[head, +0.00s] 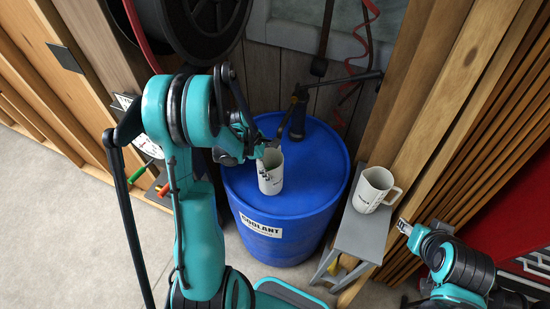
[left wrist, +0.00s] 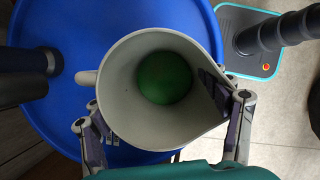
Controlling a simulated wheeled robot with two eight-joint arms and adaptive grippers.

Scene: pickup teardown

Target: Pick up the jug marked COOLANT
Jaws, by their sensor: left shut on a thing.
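A pale grey jug (head: 270,180) is at the top of a blue drum (head: 320,165); I cannot tell whether it touches the lid. Dark lettering on it is too small to read. My left gripper (head: 262,150) is shut on this jug, with a finger on each side of it in the left wrist view (left wrist: 165,125). That view looks down into the jug (left wrist: 125,80), which has green at the bottom. A second pale jug (head: 373,188) with small lettering stands upright on a grey stool. My right gripper (head: 404,228) is near the stool, apart from that jug; its jaws are unclear.
The drum bears a white COOLANT label (head: 261,226). A black hand pump (head: 298,115) stands on the drum behind the held jug. The grey stool (head: 359,238) is right of the drum. Wooden wall posts (head: 440,90) rise behind. Concrete floor (head: 70,230) is clear at left.

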